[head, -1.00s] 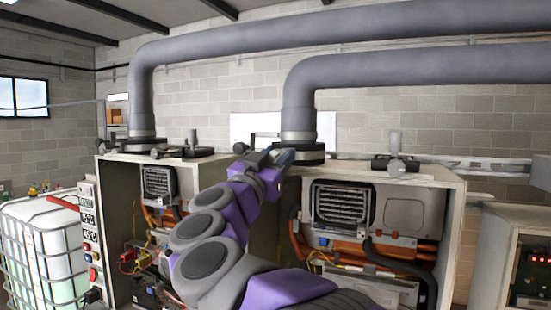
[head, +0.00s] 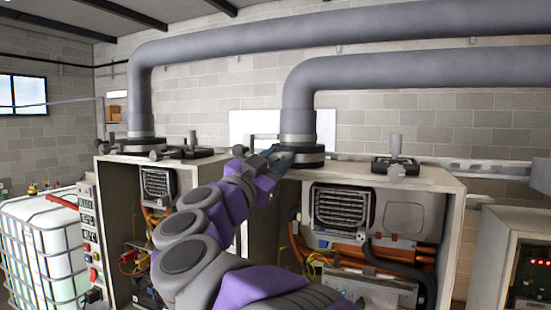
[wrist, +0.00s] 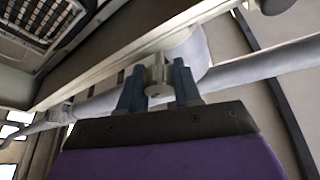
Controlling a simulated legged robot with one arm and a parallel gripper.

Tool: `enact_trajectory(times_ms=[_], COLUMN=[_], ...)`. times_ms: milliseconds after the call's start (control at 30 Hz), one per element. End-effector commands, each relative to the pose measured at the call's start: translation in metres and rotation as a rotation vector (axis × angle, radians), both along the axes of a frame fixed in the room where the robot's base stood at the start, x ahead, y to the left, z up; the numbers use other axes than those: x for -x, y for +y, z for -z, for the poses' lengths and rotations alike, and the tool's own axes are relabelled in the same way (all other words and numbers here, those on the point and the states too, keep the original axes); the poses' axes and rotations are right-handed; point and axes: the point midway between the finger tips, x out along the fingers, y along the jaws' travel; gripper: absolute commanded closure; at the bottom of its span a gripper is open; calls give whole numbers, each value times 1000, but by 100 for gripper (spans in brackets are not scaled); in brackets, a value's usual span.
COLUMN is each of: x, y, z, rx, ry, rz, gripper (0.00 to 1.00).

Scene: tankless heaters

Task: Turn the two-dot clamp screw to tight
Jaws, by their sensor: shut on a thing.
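My gripper (head: 275,154) is at the left side of the dark flange under the right-hand flue pipe (head: 298,98), on top of the right heater cabinet. In the wrist view my gripper's two blue-grey fingers (wrist: 158,88) stand on either side of a small grey clamp screw (wrist: 157,73) and are shut on it. The pipe's clamp band (head: 298,139) shows above the flange. The screw is hidden behind my gripper in the head view. No dot marks can be made out, so its tightness cannot be read.
A second flue pipe (head: 141,95) rises from the left cabinet. A valve-like fitting (head: 395,167) stands on the right cabinet's top. Open cabinet fronts show grilles, orange pipes and wiring. A caged white tank (head: 48,250) is at left.

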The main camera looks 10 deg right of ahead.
Motion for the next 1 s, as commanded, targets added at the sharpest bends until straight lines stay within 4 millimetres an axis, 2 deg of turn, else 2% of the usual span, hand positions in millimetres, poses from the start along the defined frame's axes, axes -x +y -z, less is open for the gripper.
enact_trajectory(times_ms=[400, 900, 933, 1000], x=[0, 0, -1, -1], y=[1, 0, 0, 0], z=[2, 3, 3, 3], rx=[-157, -180, -180, -180], ry=[-110, -124, -124, -123], rz=[-2, 1, 1, 0], gripper=[97, 98, 66, 60])
